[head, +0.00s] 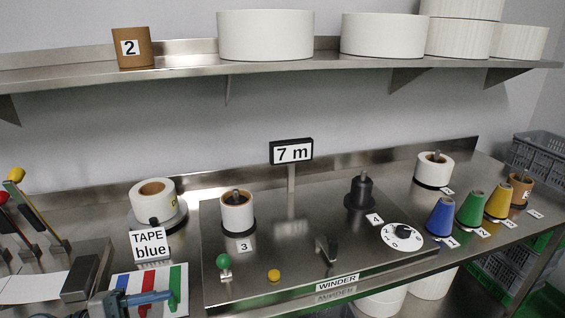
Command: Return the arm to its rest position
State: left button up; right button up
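Neither of my grippers shows in the head view, and no arm of mine can be made out there. Whether they are open or shut, and where they are, is hidden from this view. The steel worktop holds a winder panel (290,262) with a white roll (237,214) on the spindle by label 3. A black spindle (361,192) by label 4 stands bare. A dial (402,237), a green knob (223,261) and a yellow button (274,275) sit on the panel.
A tape roll (152,202) stands behind a "TAPE blue" sign (150,246). Blue (440,217), green (470,209) and yellow (498,201) cones stand at right. A blue-grey tool (130,301) lies on a striped card. A shelf (190,72) with rolls hangs above. Crates (540,160) stand at far right.

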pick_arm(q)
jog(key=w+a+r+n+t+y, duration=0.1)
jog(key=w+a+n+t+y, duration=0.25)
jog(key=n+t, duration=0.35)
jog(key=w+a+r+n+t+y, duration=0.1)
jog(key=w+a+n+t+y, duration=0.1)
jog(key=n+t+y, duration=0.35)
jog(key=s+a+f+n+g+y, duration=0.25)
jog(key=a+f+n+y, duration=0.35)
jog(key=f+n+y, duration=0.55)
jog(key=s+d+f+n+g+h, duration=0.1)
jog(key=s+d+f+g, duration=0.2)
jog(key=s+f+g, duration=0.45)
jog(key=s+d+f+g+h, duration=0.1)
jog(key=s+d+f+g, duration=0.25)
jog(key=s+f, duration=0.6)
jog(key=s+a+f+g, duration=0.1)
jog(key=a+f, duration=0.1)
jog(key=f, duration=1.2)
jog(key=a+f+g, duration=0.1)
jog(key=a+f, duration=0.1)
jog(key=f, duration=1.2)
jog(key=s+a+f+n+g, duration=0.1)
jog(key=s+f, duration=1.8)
